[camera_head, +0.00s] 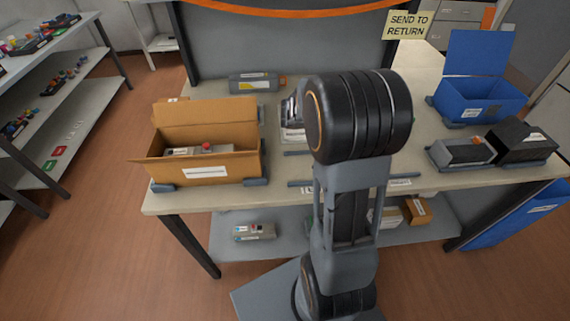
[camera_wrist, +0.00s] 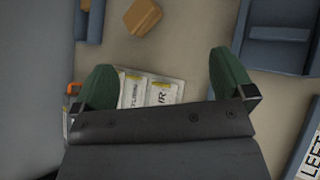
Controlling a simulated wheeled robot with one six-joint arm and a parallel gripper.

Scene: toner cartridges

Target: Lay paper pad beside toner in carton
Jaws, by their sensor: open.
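The open cardboard carton (camera_head: 242,167) stands at the left of the table. A grey toner cartridge (camera_head: 188,152) with a red part lies inside it. My gripper (camera_wrist: 163,84) is open, its two green fingers spread with nothing held between them. It is hidden behind my arm in the head view. A tan block (camera_wrist: 142,16), possibly the paper pad, lies on the table ahead of the fingers in the wrist view, apart from them. White labelled packets (camera_wrist: 155,92) show between and below the fingers, partly covered by the gripper.
A grey cartridge (camera_head: 250,83) with an orange end lies at the table's back. A blue open bin (camera_head: 480,100) stands back right, with dark boxes (camera_head: 522,142) in front. Blue-grey holders (camera_wrist: 280,34) show at the wrist view's upper right.

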